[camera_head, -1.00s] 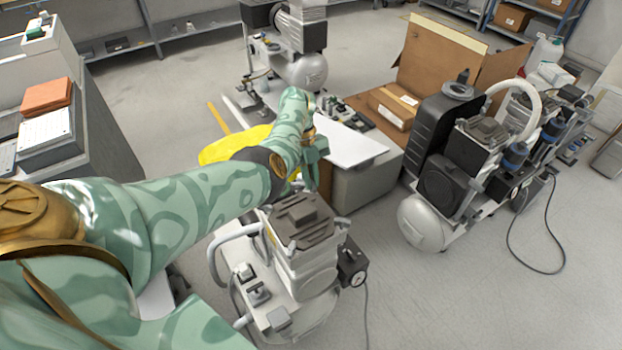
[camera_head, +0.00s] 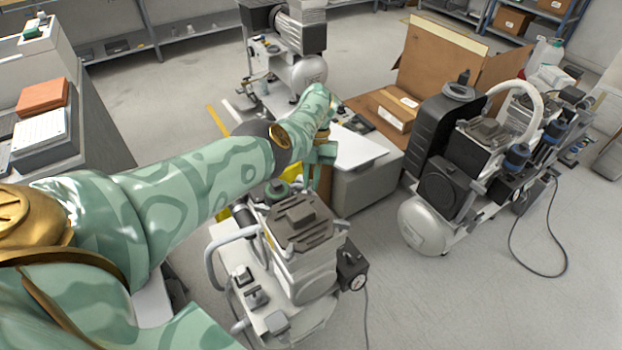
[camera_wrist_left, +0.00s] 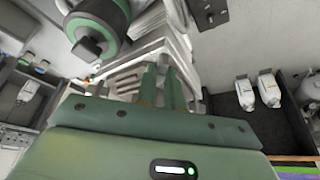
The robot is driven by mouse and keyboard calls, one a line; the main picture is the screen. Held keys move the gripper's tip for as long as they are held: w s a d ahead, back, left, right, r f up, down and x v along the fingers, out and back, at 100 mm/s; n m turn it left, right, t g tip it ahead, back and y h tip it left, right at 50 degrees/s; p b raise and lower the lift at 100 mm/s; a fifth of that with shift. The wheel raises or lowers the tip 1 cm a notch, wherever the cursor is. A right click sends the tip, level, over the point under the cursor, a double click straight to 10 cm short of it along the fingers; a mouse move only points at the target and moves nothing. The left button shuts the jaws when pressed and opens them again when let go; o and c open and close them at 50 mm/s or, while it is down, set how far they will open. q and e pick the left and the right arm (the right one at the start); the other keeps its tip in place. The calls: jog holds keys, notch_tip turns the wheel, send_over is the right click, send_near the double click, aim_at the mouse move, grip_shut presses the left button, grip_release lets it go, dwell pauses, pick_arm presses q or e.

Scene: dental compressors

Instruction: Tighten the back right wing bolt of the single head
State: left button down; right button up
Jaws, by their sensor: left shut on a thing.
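The single head compressor (camera_head: 300,240) stands at the bottom middle of the head view, with a ribbed dark top and a white tank. My left gripper (camera_head: 316,178) is at the back right of its head, pointing down. In the left wrist view the gripper's two green fingers (camera_wrist_left: 162,88) are close together in front of the head's pale fins (camera_wrist_left: 150,58). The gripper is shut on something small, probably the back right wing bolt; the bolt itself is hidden. A dark green cylindrical part (camera_wrist_left: 96,25) is beside the fingers. My right gripper is not in view.
A grey box with a white top (camera_head: 352,150) stands just behind the compressor. An open cardboard box (camera_head: 440,60) and a larger compressor (camera_head: 460,170) stand to the right, with a black cable (camera_head: 540,270) on the floor. Floor is clear at the bottom right.

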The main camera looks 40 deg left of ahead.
pick_arm(q)
jog(key=shift+w+r, duration=0.1)
dwell(0.4)
jog(key=c, duration=1.5)
grip_release()
jog(key=b+v, duration=0.6)
jog(key=v, duration=1)
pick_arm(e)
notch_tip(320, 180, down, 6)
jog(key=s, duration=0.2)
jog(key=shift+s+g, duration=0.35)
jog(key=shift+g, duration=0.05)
pick_arm(q)
jog(key=shift+r, duration=0.1)
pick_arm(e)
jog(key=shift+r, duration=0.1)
